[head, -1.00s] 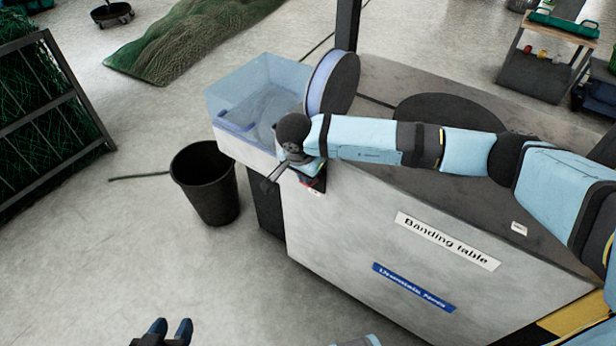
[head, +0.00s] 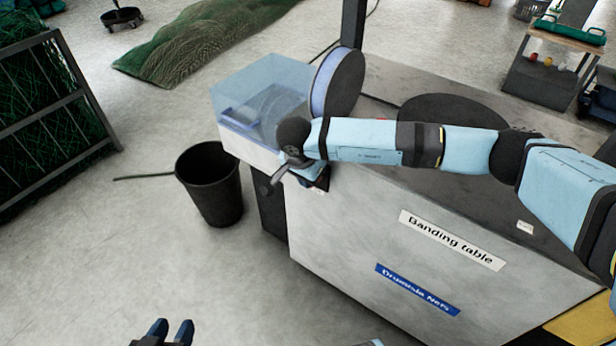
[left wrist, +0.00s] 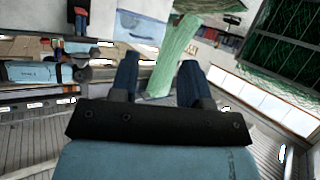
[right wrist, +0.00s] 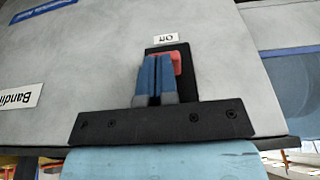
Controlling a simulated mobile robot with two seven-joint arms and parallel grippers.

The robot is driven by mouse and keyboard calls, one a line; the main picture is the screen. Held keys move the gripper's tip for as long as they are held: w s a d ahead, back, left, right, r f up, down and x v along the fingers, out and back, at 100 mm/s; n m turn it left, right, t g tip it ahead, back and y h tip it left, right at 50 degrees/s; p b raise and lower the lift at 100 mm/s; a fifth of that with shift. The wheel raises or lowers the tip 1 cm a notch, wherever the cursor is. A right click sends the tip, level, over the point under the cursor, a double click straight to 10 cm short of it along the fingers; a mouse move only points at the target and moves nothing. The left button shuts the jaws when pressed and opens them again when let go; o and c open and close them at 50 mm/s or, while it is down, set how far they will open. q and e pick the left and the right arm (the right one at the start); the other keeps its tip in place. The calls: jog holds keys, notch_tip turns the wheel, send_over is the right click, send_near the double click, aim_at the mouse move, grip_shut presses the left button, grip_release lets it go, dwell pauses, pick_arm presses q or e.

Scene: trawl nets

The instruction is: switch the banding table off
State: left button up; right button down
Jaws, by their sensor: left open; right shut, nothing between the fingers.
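The banding table (head: 350,225) is a big grey cabinet with a "Banding table" label (head: 452,240) on its front. In the right wrist view, a black switch plate (right wrist: 152,50) with a red switch part (right wrist: 176,62) is on its face. An upside-down "Off" label (right wrist: 166,38) is beside the plate. My right gripper (right wrist: 154,60) is shut and empty, its fingertips over the plate, just left of the red part in that view. I cannot tell whether they touch. In the head view the right gripper (head: 272,182) is at the table's front left corner. My left gripper (head: 175,328) is open and empty, low in the view.
A black bucket (head: 212,190) stands on the floor left of the table. A clear bin (head: 262,95) and a reel (head: 338,85) are on the table's left end. A net rack (head: 60,120) is at far left. The floor in front is clear.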

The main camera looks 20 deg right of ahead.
pick_arm(q)
jog(key=shift+w+d+r+t, duration=0.15)
jog(key=shift+w+r, duration=0.1)
jog(key=shift+r, duration=0.2)
jog(key=shift+w+d+r+t, duration=0.15)
jog(key=shift+w+r, duration=0.1)
jog(key=shift+r, duration=0.15)
pick_arm(e)
jog(key=shift+s+a+f, duration=0.1)
jog(key=shift+a+f, duration=0.1)
jog(key=shift+f, duration=0.15)
pick_arm(q)
jog(key=shift+d+r+h+b, duration=0.15)
jog(key=shift+d+h+b, duration=0.15)
jog(key=shift+b, duration=0.2)
pick_arm(e)
jog(key=shift+s+a+f, duration=0.1)
jog(key=shift+f, duration=0.25)
pick_arm(q)
jog(key=shift+w+r+t, duration=0.15)
jog(key=shift+r+t, duration=0.35)
jog(key=shift+r, duration=0.05)
pick_arm(e)
jog(key=shift+a+f, duration=0.1)
jog(key=shift+f, duration=0.1)
pick_arm(q)
jog(key=shift+d+f, duration=0.1)
pick_arm(e)
jog(key=shift+w+d+r, duration=0.35)
jog(key=shift+d, duration=0.25)
